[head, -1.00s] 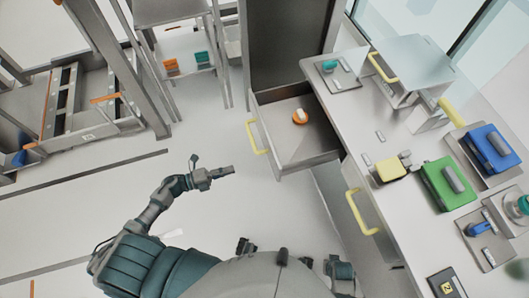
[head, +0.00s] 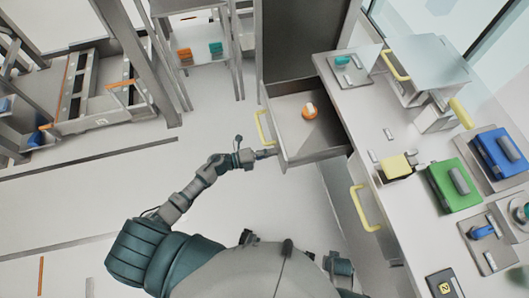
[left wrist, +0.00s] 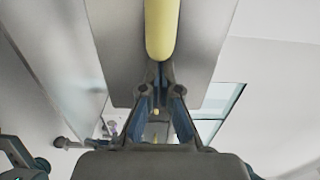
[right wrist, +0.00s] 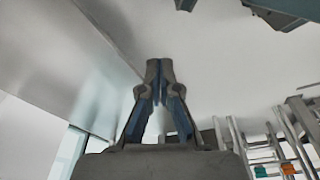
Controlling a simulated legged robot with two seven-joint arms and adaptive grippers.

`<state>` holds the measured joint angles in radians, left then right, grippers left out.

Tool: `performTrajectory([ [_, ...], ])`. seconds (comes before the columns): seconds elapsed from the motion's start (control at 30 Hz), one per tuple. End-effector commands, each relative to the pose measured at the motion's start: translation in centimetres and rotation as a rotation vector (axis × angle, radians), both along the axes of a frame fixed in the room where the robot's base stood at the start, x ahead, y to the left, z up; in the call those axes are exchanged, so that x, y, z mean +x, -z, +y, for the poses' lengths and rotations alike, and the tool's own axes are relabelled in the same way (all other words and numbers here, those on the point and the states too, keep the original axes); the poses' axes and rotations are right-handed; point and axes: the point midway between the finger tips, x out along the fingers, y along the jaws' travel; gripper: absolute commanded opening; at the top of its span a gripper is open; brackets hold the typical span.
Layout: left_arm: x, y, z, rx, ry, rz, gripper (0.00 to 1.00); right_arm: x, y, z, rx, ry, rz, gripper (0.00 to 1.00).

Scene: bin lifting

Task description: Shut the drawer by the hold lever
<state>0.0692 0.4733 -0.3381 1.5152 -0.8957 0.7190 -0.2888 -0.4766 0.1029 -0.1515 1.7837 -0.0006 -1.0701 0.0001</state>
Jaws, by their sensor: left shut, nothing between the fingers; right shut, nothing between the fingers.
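The drawer (head: 312,152) stands pulled out of the counter, with an orange and white round object (head: 309,111) inside. Its yellow lever handle (head: 264,129) is on the front panel, facing left. My left gripper (head: 274,153) is shut and empty, close to the drawer front near the handle's lower end. In the left wrist view, the yellow handle (left wrist: 161,28) is just beyond the closed left fingertips (left wrist: 157,72); I cannot tell whether they touch. My right gripper (right wrist: 160,68) is shut and empty beside a pale surface in the right wrist view.
The counter (head: 405,200) runs along the right, carrying a green box (head: 450,187), a blue box (head: 497,155) and a yellow block (head: 396,167). A second yellow handle (head: 363,208) sticks out below it. A metal rack stands at upper left. The floor left of the drawer is clear.

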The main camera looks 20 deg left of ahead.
Motion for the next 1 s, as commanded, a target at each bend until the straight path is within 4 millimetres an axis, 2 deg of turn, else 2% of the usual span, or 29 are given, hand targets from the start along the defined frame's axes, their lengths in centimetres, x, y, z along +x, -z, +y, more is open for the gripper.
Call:
performTrajectory([
  [0.37, 0.1, 0.1, 0.0, -0.004, 0.000, 0.000, 0.00, 0.1, 0.1, -0.2, -0.002, 0.000, -0.001, 0.00],
  [0.53, 0.9, 0.0, -1.2, -0.004, 0.002, -0.001, 0.00, 0.2, 0.1, -0.2, -0.003, 0.001, 0.001, 0.00],
  [0.7, 2.7, 0.0, -3.9, -0.004, 0.001, -0.001, 0.00, 0.5, -0.5, -0.1, -0.001, 0.000, -0.003, 0.00],
  [1.0, 7.2, 0.2, -10.7, -0.004, 0.003, -0.001, 0.00, 0.9, -3.9, -0.2, 0.000, 0.005, -0.014, 0.00],
])
